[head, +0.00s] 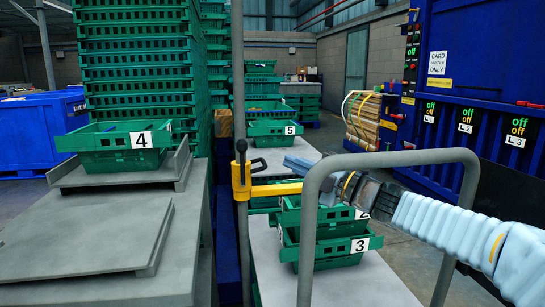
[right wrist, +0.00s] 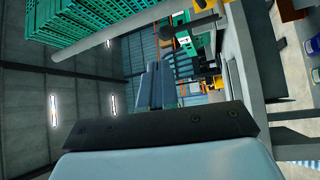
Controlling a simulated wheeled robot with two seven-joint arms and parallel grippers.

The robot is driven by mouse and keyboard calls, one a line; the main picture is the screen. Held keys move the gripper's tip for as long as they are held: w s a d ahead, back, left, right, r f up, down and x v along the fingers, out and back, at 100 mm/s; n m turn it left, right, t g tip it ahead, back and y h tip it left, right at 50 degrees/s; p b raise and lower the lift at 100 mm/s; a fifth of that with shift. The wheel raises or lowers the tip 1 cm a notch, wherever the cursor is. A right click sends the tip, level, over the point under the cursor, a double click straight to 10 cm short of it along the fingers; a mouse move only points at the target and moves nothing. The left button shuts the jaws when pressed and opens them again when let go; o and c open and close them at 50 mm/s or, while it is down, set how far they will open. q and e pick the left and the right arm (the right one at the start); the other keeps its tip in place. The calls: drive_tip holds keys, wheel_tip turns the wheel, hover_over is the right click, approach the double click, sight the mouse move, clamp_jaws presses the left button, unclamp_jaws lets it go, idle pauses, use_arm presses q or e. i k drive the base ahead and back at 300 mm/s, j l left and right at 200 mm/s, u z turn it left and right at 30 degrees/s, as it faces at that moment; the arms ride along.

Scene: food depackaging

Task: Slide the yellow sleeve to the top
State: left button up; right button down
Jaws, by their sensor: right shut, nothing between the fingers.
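The yellow sleeve (head: 240,178) sits around an upright grey pole (head: 239,80), roughly mid-height in the head view. It has a black handle (head: 258,164) and a yellow bar reaching right. My right gripper (head: 296,165) is shut and empty, just right of the sleeve and near the height of its handle. It looks apart from the sleeve, though depth is hard to judge. Its closed fingers show in the right wrist view (right wrist: 161,85). A yellow part (right wrist: 204,4) at that view's top edge may be the sleeve. My left gripper is not in view.
Crate 4 (head: 115,158) and tall green stacks (head: 135,60) stand left. A blue machine (head: 470,60) is at right.

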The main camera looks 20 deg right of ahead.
sight(236, 168)
drive_tip(key=k, duration=1)
